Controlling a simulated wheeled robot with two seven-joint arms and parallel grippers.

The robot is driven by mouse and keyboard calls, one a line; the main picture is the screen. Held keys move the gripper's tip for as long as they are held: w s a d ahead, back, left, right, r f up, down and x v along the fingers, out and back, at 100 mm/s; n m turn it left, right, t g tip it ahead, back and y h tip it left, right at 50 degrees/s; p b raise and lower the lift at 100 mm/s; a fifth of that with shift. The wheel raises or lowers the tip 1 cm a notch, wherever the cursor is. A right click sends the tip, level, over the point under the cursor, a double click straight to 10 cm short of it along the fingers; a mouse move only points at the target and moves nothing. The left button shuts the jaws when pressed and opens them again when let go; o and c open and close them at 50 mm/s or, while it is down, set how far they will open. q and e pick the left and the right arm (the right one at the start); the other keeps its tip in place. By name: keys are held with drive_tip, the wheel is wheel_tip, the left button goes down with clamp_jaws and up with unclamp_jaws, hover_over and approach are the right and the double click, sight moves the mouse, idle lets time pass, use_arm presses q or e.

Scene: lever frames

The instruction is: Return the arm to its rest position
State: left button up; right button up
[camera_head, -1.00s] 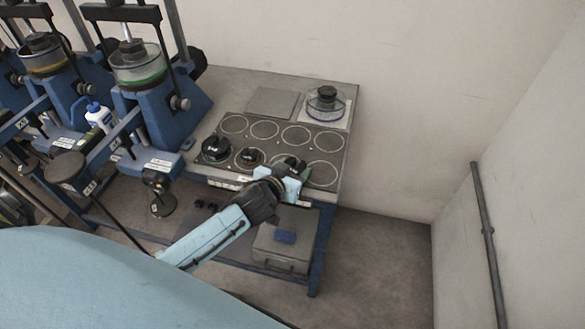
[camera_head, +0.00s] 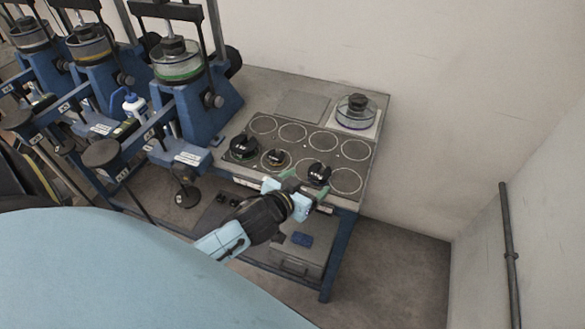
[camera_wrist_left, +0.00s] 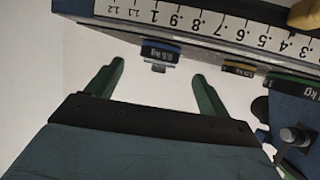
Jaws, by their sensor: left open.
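My left gripper (camera_head: 304,193) is by the front edge of the bench, its blue arm coming in from the lower left. Its green fingers are apart, and nothing shows between them. A black-knobbed weight (camera_head: 319,173) stands on the round-marked panel, just beyond the fingers and apart from them as far as I can tell. In the left wrist view the two green fingers (camera_wrist_left: 156,86) are spread wide. A blue-edged label marked 0.5 kg (camera_wrist_left: 161,52) shows beyond the gap between them. My right gripper is not in view.
Two more black-knobbed weights (camera_head: 243,147) (camera_head: 276,158) stand on the panel (camera_head: 322,151). A clear-walled pan (camera_head: 356,112) is at the back right corner. Blue lever frames (camera_head: 183,105) crowd the left. A grey case (camera_head: 298,259) lies under the bench. Floor at the right is free.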

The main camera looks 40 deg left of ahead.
use_arm(q)
drive_tip(key=v, duration=0.7)
drive_tip(key=s+f+m+g, duration=0.1)
drive_tip(key=s+f+g, duration=0.3)
drive_tip(key=f, duration=1)
drive_tip(key=s+f+g, duration=0.2)
drive_tip(key=s+f, duration=0.3)
drive_tip(key=f, duration=0.8)
drive_tip(key=s+f+g+b, duration=0.1)
drive_tip(key=s+f+g, duration=0.2)
drive_tip(key=s+f, duration=0.5)
drive_tip(key=s+f+m+g+b, duration=0.1)
drive_tip(key=s+f+g, duration=0.2)
drive_tip(key=s+f, duration=0.6)
drive_tip(key=s, duration=0.7)
drive_tip(key=shift+s+d+m+g, duration=0.2)
drive_tip(key=shift+s+m+g, duration=0.1)
